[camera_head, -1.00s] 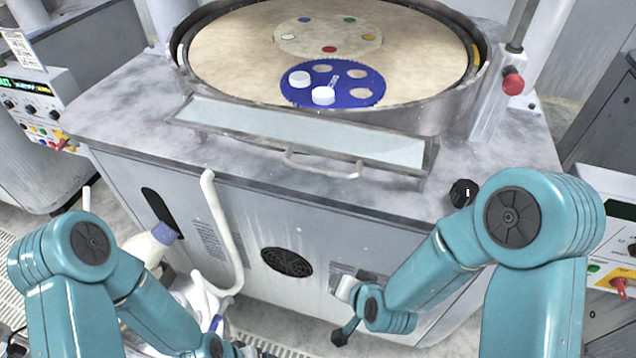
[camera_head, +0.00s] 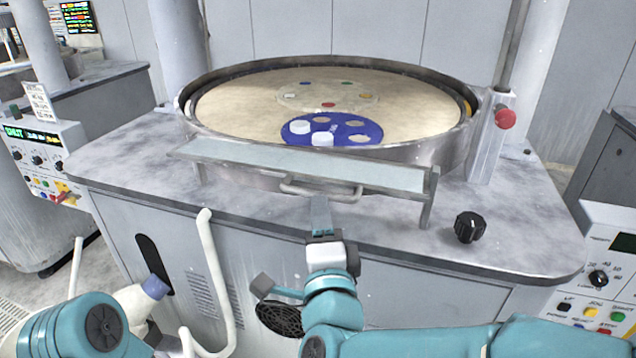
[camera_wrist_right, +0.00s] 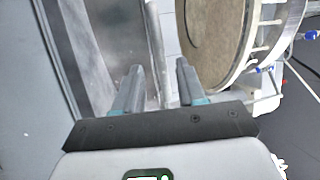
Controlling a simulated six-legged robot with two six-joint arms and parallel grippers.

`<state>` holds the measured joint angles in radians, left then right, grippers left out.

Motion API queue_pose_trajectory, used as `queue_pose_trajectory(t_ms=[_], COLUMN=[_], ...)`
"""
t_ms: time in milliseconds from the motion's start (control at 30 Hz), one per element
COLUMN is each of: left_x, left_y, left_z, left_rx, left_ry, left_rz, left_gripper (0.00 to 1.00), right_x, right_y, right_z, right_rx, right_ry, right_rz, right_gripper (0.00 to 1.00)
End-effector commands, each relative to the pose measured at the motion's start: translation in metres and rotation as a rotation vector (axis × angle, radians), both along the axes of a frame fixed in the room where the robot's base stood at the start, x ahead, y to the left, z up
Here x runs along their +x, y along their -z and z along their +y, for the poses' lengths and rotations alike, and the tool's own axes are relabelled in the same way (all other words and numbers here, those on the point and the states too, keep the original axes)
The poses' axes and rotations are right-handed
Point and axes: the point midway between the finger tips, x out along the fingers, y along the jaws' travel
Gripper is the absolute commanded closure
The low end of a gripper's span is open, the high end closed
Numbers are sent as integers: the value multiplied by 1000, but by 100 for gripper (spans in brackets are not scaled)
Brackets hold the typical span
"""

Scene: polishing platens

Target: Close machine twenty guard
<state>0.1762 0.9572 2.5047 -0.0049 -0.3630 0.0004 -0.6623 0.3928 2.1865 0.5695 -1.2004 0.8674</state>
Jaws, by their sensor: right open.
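The guard is a long clear panel (camera_head: 290,163) in a grey metal frame, in front of the round polishing platen (camera_head: 230,108) in the head view. A bar handle (camera_head: 322,194) runs along the middle of its front edge. My right gripper (camera_head: 321,208) is just in front of and below this handle, and its fingers point toward it.
A blue carrier disc (camera_head: 350,139) with white pucks lies on the platen. A black knob (camera_head: 468,227) stands on the machine top at right, and a red button (camera_head: 505,118) is on the post. A white pipe (camera_head: 212,265) rises in front of the cabinet at left.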

Motion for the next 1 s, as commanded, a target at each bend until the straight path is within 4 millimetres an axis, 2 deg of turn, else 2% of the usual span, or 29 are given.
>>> queue_pose_trajectory(t_ms=[100, 333, 500, 767, 900, 1000], left_x=[0, 0, 0, 0, 0, 0], left_y=[-10, -19, -21, -21, -21, -21], left_z=[0, 0, 0, 0, 0, 0], left_rx=[0, 0, 0, 0, 0, 0], left_ry=[0, 0, 0, 0, 0, 0], left_rz=[0, 0, 0, 0, 0, 0], left_gripper=[12, 12, 12, 12, 12, 12], right_x=[28, 64, 74, 74, 74, 74], right_y=[-6, -11, -12, -12, -12, -12], right_z=[1, 4, 5, 5, 5, 5], right_rx=[0, 0, -1, -1, -1, -1], right_ry=[4, 3, 1, 1, 1, 1], right_rz=[1, 1, 1, 1, 0, -1], right_gripper=[60, 60, 60, 60, 100, 100])
